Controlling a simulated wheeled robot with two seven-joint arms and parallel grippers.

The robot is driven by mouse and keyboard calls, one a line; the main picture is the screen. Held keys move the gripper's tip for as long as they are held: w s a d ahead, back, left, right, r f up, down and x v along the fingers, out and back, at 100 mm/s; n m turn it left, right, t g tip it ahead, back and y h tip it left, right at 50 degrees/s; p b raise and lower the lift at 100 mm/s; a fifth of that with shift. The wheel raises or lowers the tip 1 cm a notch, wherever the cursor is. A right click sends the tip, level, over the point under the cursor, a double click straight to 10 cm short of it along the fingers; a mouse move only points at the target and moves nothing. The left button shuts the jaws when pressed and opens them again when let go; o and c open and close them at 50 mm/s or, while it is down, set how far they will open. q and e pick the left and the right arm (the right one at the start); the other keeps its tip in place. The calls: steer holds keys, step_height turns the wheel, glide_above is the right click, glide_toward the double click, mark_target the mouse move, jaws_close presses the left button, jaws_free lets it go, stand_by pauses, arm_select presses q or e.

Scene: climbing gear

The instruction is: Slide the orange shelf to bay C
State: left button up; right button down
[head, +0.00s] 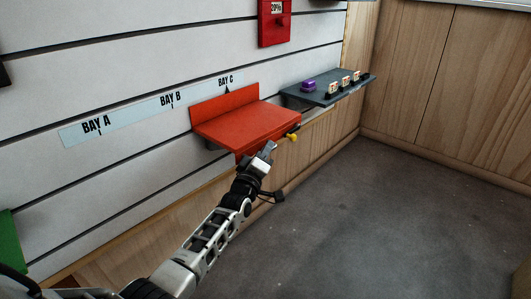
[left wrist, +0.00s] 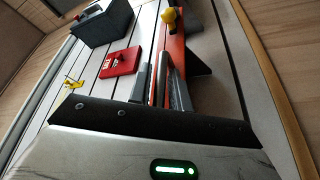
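The orange shelf (head: 246,124), red-orange in the picture, hangs on the slatted wall with its back plate below the BAY C mark (head: 227,84). My left gripper (head: 268,151) is at the shelf's front edge. In the left wrist view, the shelf (left wrist: 178,50) shows beyond the left gripper (left wrist: 160,82). The two fingers are apart with a strip of orange between them, and whether they press on it is unclear. My right gripper is not in view.
A dark grey shelf (head: 325,92) with a purple item (head: 309,86) and several small tagged pieces is just right of the orange shelf. A red box (head: 275,22) hangs above. A label strip (head: 130,116) marks bays A to C. A green piece (head: 9,240) is at far left.

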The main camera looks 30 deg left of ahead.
arm_select(q)
steer(key=shift+s, duration=0.1)
